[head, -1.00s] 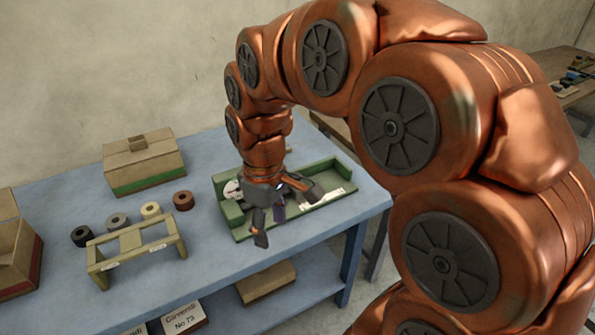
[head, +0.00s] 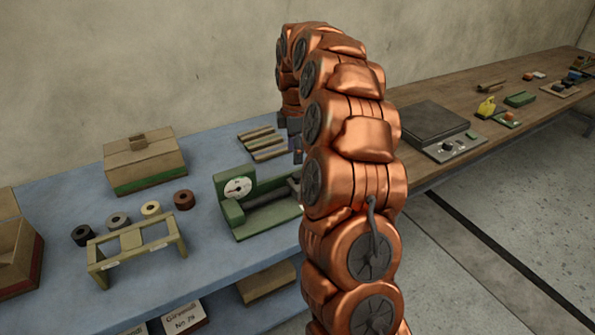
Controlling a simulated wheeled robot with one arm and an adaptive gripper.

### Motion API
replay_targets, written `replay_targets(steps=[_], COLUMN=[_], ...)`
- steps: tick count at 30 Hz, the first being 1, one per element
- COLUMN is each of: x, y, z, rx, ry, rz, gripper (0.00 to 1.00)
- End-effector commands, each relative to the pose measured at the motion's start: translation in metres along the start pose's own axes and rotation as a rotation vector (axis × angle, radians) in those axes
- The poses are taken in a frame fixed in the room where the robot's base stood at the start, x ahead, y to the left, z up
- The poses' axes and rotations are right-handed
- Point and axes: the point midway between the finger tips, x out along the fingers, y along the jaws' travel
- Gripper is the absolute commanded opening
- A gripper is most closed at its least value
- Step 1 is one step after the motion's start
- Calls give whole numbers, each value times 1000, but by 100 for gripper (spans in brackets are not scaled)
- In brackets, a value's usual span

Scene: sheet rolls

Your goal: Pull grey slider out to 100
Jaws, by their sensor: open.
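A green tray-like fixture (head: 240,232) stands on the blue table, with a white round dial (head: 238,188) at its back left. A dark grey bar (head: 268,194) lies across it; its right end is hidden by my arm. I cannot tell for sure whether this bar is the grey slider, and no mark of 100 is readable. My gripper (head: 297,150) is behind and to the right of the fixture, low near the table's back edge. It is open, though my arm covers most of it, and what lies between its fingers cannot be made out.
A yellow-green stand (head: 137,240), several small rolls (head: 151,209) and a cardboard box (head: 143,164) are at left. A brown bench (head: 470,160) with a dark flat device (head: 432,128) extends right.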

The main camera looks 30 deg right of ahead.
Motion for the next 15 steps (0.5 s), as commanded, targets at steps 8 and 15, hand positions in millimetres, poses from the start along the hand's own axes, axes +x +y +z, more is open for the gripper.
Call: replay_targets(steps=[8, 15], x=[9, 33], y=[7, 5], z=[9, 8], rx=[-21, -20], ry=[-5, -5], rz=[0, -4], gripper=[59, 59])
